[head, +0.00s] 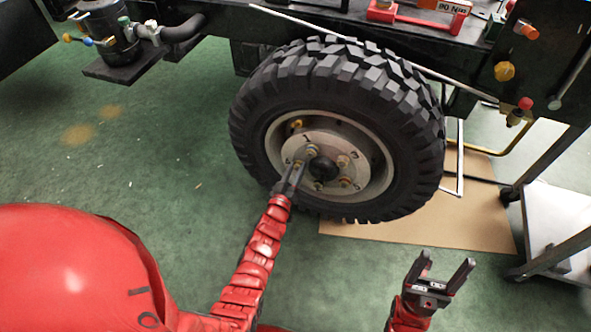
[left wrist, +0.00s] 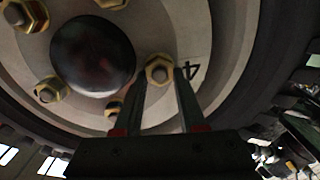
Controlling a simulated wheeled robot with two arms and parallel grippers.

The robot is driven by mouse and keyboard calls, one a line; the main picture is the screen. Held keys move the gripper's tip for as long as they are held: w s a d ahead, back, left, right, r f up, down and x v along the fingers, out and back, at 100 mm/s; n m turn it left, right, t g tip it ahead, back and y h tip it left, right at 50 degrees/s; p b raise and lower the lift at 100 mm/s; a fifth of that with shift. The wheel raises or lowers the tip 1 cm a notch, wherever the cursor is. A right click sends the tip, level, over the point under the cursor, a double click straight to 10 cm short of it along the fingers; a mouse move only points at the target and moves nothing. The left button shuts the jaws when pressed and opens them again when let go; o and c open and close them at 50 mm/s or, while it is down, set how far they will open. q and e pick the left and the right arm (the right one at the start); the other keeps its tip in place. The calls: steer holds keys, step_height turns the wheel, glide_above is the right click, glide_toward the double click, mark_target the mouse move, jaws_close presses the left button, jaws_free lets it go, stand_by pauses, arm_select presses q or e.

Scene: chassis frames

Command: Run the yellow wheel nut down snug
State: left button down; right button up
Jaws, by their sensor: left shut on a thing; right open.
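The wheel (head: 412,112) has a black tyre and a pale hub with numbers around its studs. My left gripper (head: 297,168) reaches the lower left of the hub. In the left wrist view its two fingers (left wrist: 163,82) are shut on a yellow wheel nut (left wrist: 159,69) with a grey stud end in its middle, beside the number 4. Other brass-edged nuts (left wrist: 50,90) sit around the black hub cap (left wrist: 92,55). How tightly the held nut sits cannot be seen. My right gripper (head: 446,268) is open and empty, low at the right, apart from the wheel.
The dark chassis frame (head: 215,22) runs above the wheel. A red torque tool marked 90 Nm (head: 440,18) lies on it. A brown cardboard sheet (head: 440,225) lies under the wheel. A grey cart (head: 560,215) stands at right. The green floor at left is open.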

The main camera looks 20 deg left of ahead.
arm_select(q)
steer(key=m+b, duration=0.1)
steer(key=m, duration=0.4)
steer(key=shift+d, duration=0.15)
steer(key=c, duration=0.8)
jaws_free()
steer(key=shift+o, duration=0.2)
steer(key=s+p, duration=0.4)
steer(key=s, duration=1.3)
steer(key=shift+s+a, duration=0.2)
steer(key=shift+a, duration=0.1)
